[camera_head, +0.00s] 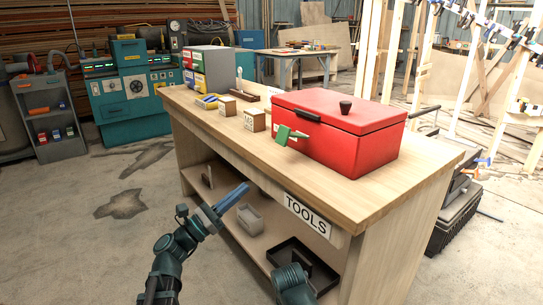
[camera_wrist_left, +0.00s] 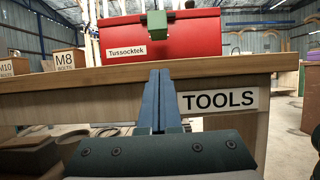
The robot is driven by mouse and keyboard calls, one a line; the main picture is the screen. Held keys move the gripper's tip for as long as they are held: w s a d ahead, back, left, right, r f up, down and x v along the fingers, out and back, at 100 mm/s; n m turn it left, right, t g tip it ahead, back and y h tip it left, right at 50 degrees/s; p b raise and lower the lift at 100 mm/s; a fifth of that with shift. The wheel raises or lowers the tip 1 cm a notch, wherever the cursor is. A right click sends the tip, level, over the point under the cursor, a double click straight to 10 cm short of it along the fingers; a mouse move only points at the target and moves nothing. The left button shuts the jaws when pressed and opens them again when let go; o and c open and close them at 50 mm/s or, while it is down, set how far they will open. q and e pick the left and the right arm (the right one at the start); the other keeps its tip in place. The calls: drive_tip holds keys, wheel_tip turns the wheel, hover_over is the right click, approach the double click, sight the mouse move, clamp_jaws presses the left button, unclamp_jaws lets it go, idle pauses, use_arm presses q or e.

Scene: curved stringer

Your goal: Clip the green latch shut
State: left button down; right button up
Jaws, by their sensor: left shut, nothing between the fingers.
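The green latch (camera_head: 289,135) is on the front of the red toolbox (camera_head: 345,145), standing out at an angle from it in the head view. In the left wrist view the green latch (camera_wrist_left: 157,24) shows at the front of the red box (camera_wrist_left: 190,42). The box lid is down. My left gripper (camera_head: 243,187) is shut and empty, in front of the bench edge, below and apart from the latch. Its blue fingers (camera_wrist_left: 158,75) point toward the box in the wrist view. My right arm shows at the bottom; its fingers are not in view.
The wooden bench (camera_head: 385,190) carries the box, small bolt boxes (camera_head: 254,120) and a drawer unit (camera_head: 208,68). A TOOLS sign (camera_head: 307,213) is on its front edge. Its lower shelf holds a grey bin (camera_head: 250,219) and a dark tray (camera_head: 303,262).

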use_arm(q)
drive_tip(key=p+x, duration=0.4)
drive_tip(key=x, duration=0.5)
drive_tip(key=shift+w+d+r, duration=0.15)
drive_tip(key=shift+d+r, duration=0.05)
drive_tip(key=shift+r, duration=0.05)
drive_tip(key=shift+w+d+r+p, duration=0.15)
drive_tip(key=shift+d+r+p, duration=0.1)
drive_tip(key=shift+r+p, duration=0.4)
drive_tip(key=shift+w+d+r+p, duration=0.2)
drive_tip(key=shift+d+r+p, duration=0.1)
drive_tip(key=shift+r+p, duration=0.35)
drive_tip(key=shift+w+d+r+p, duration=0.15)
drive_tip(key=shift+d+r+p, duration=0.1)
drive_tip(key=shift+r+p, duration=0.4)
drive_tip(key=shift+f, duration=0.1)
